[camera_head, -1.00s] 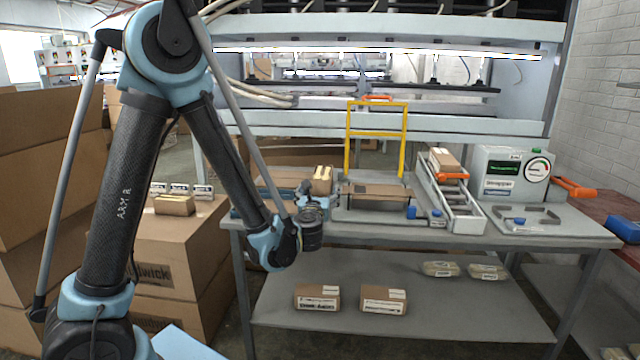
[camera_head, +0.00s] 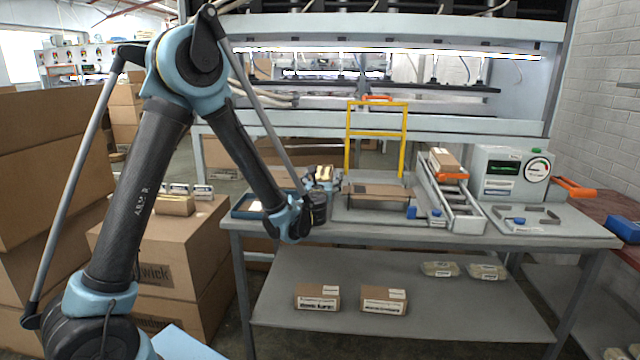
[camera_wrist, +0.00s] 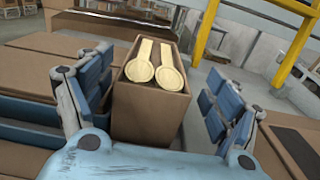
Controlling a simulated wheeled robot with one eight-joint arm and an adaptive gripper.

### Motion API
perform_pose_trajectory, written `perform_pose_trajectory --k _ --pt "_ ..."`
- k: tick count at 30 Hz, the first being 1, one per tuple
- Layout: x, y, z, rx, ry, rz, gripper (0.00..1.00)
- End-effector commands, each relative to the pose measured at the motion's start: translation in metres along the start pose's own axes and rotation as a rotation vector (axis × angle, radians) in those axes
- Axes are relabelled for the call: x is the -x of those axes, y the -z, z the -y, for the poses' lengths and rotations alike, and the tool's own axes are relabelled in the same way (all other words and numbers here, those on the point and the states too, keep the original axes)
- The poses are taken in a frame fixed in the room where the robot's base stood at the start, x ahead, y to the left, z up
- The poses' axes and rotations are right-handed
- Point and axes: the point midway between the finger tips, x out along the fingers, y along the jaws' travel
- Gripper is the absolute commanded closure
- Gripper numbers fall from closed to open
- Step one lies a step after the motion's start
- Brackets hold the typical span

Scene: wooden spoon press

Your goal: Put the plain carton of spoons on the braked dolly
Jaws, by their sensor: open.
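An open-topped brown carton of wooden spoons (camera_wrist: 150,112) stands between the two blue fingers of my gripper (camera_wrist: 157,80) in the wrist view. Two spoon heads show at its top, and no label shows on the face toward me. The fingers are open, with a visible gap on the right side; contact on the left cannot be told. In the head view the carton (camera_head: 324,173) is at the left end of the workbench, partly hidden by my gripper (camera_head: 325,183).
The workbench (camera_head: 370,225) holds a blue tray (camera_head: 243,212), a yellow frame (camera_head: 404,140), and a sloped roller track (camera_head: 462,212) with a carton (camera_head: 444,159). Labelled cartons (camera_head: 384,299) lie on the lower shelf. Large boxes (camera_head: 150,275) stand at left.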

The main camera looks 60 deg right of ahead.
Motion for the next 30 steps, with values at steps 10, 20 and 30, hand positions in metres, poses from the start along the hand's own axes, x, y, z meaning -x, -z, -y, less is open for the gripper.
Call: perform_pose_trajectory --k 10,20,30 --pt "-0.040 0.003 -0.007 0.000 -0.001 0.000 0.17" --pt "-0.050 0.003 -0.007 0.000 0.000 0.000 0.17" --pt "-0.049 0.003 -0.007 0.000 0.000 0.000 0.73"
